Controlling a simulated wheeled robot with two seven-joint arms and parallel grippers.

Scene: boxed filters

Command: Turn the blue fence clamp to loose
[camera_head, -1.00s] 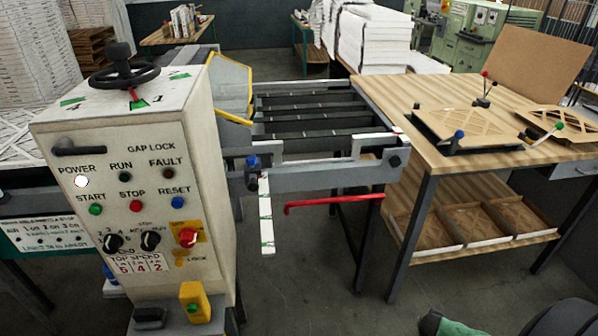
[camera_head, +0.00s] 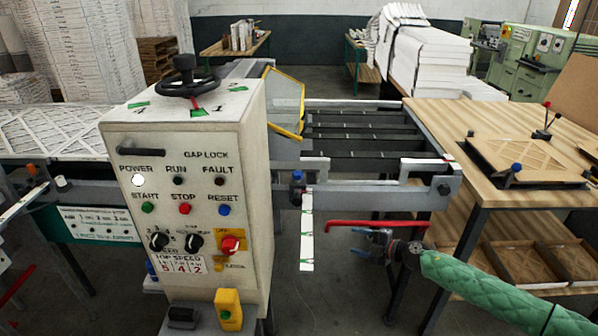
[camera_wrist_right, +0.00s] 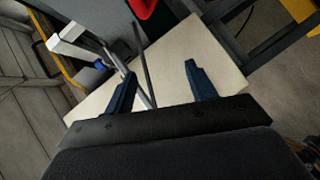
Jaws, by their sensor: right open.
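The blue fence clamp (camera_head: 297,178) is a small dark-blue knob on the grey rail, just right of the control cabinet. A white scale strip (camera_head: 307,235) hangs below and beside it. My right gripper (camera_head: 362,238) is open and empty, below and to the right of the clamp, apart from it and near the red bar. In the right wrist view its two blue fingers (camera_wrist_right: 160,86) stand apart with nothing held between them. A small blue spot there may be the clamp; I cannot tell. My left gripper is out of view.
The control cabinet (camera_head: 192,190) with its handwheel (camera_head: 186,88) stands left of the clamp. A red bar (camera_head: 375,224) runs under the rail, close above my right gripper. A wooden table (camera_head: 450,125) with a filter frame stands at right. Open floor shows below the scale strip.

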